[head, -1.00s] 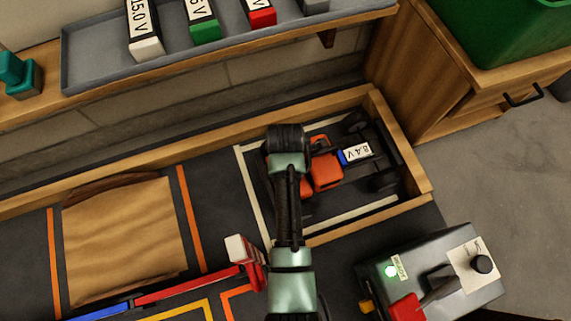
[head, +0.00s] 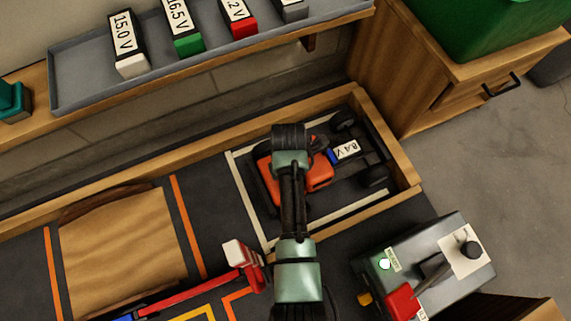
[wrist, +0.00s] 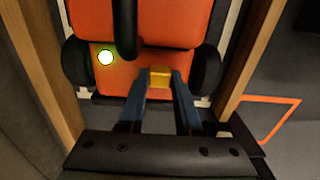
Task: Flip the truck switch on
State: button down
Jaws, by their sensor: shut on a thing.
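The orange truck (head: 318,178) sits inside a wooden-edged bay, partly hidden by my arm in the head view. It fills the top of the wrist view (wrist: 172,25). A small yellow switch (wrist: 159,78) is on its orange body. My gripper (wrist: 159,76) is over the truck, with its two blue fingers shut on the yellow switch. A round green light (wrist: 105,58) glows on the body left of the switch. In the head view my fingertips and the switch are hidden. A battery block marked 8.4 V (head: 346,150) sits on the truck's right part.
Wooden rails (head: 405,165) border the bay closely. A grey tray (head: 75,95) of labelled batteries is at the back. A brown pad (head: 120,240) lies left.

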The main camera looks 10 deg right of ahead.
jog(key=c, duration=0.6)
grip_release()
jog(key=shift+o, duration=0.2)
notch_tip(320, 180, up, 13)
jog(key=p, duration=1)
